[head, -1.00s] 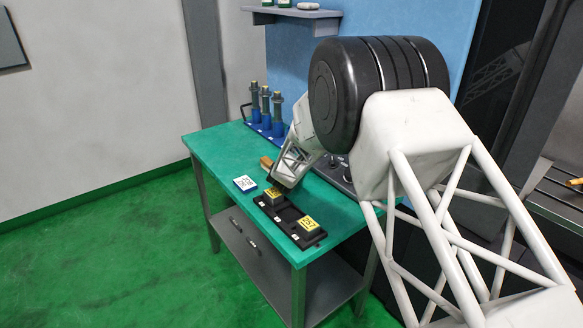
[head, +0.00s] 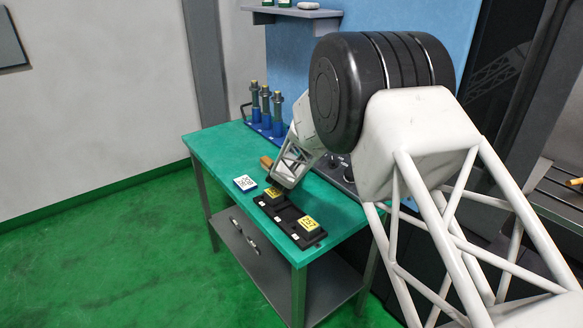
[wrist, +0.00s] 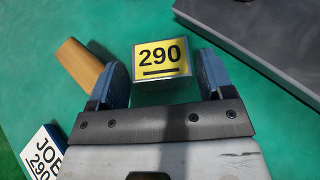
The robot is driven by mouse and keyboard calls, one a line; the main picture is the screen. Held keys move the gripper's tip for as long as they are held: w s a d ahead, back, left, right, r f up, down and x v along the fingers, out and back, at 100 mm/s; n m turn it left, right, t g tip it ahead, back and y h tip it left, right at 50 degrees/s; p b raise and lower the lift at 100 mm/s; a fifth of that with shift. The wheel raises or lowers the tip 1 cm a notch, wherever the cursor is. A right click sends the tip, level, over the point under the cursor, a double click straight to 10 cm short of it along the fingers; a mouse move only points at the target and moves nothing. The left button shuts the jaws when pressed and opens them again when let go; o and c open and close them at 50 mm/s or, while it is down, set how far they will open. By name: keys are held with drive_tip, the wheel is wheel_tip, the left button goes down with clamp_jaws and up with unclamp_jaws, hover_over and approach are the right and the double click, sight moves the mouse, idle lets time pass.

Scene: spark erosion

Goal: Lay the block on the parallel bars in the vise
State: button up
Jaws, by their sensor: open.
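A block with a yellow label reading 290 (wrist: 163,58) lies between my gripper's two blue fingers in the wrist view. My gripper (wrist: 166,82) is open, with a finger on each side of the block; a gap shows at the right finger, and the left finger is very near the block. In the head view my gripper (head: 272,183) is low over the table beside a yellow-labelled block (head: 275,193) at the far end of the black tray (head: 284,215). I cannot tell whether this is the 290 block. The vise and parallel bars cannot be made out.
Another yellow-labelled block (head: 309,223) sits at the tray's near end. A JOB 290 card (wrist: 40,155) and a tan piece (wrist: 80,66) lie left of my gripper. Several blue-based holders (head: 265,115) stand at the back of the green table (head: 215,150). A machine bed (head: 558,190) is far right.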

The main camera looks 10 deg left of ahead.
drive_tip(key=shift+v, duration=5.45)
drive_tip(key=shift+r, duration=0.1)
drive_tip(key=s+d+r+m+g+h, duration=0.1)
drive_tip(key=s+d+r+m+h, duration=0.1)
drive_tip(key=s+d+r+m, duration=0.45)
drive_tip(key=s+d+r+m+g+h, duration=0.15)
drive_tip(key=d+r+m, duration=0.25)
drive_tip(key=d, duration=0.5)
drive_tip(key=s+d+r+m+g+h, duration=0.1)
drive_tip(key=s+d+r+m+h, duration=0.3)
drive_tip(key=d, duration=0.4)
drive_tip(key=s+d+r+m+g+y, duration=0.1)
drive_tip(key=s+d+r+m+g, duration=0.15)
drive_tip(key=s+d+m, duration=0.35)
drive_tip(key=s+d+r+m+g, duration=0.2)
drive_tip(key=s+d+r+m, duration=0.15)
drive_tip(key=s, duration=0.55)
drive_tip(key=s+m+g+y, duration=0.3)
drive_tip(key=s+m, duration=0.9)
drive_tip(key=s, duration=1.2)
drive_tip(key=f+y, duration=0.1)
drive_tip(key=y, duration=0.2)
drive_tip(key=shift+s+a, duration=0.2)
drive_tip(key=shift+s, duration=0.1)
